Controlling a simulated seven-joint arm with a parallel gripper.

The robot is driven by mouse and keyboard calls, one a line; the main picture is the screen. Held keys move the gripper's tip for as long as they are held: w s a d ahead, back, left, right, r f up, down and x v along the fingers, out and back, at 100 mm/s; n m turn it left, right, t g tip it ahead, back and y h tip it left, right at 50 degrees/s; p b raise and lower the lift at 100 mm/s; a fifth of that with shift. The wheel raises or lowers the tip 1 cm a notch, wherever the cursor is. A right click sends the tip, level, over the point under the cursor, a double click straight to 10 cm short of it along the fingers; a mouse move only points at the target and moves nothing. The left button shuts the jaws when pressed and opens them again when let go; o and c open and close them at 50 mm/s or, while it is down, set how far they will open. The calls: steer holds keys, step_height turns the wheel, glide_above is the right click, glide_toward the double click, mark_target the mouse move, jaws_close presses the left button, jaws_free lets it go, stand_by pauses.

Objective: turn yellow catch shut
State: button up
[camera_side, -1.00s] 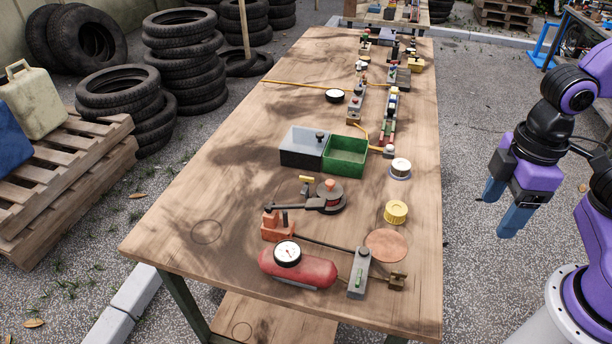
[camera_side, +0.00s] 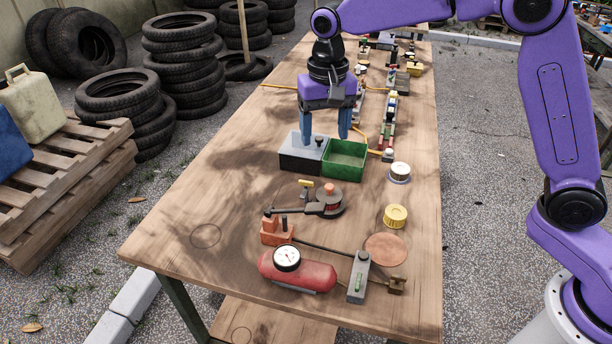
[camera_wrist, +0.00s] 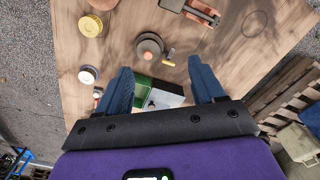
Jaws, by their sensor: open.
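The small yellow catch (camera_side: 306,183) stands on a short post beside a dark round reel (camera_side: 329,196) with an orange top, near the middle of the table. In the wrist view the yellow catch (camera_wrist: 168,63) lies between my fingertips in the picture, next to the reel (camera_wrist: 149,46). My gripper (camera_side: 323,136) points down, open and empty, its blue fingers over the grey box and green tray in the side view. It is behind the catch and above table height, apart from it. In the wrist view my gripper (camera_wrist: 159,64) has its fingers spread wide.
A grey box (camera_side: 302,149) and green tray (camera_side: 344,160) stand behind the reel. A ribbed yellow cap (camera_side: 395,215) and a white-topped cap (camera_side: 400,172) are to the right. A red tank with a gauge (camera_side: 298,269) is in front. The table's left side is clear.

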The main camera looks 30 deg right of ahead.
mark_target(304, 189)
steer(key=w+d+f+m, duration=0.25)
steer(key=w+m, duration=0.35)
steer(key=w, duration=0.4)
steer(key=f, duration=1.8)
steer(key=shift+w+a+f, duration=0.1)
steer(key=shift+w+a, duration=0.05)
steer(key=shift+a, duration=0.25)
steer(key=c, duration=1.1)
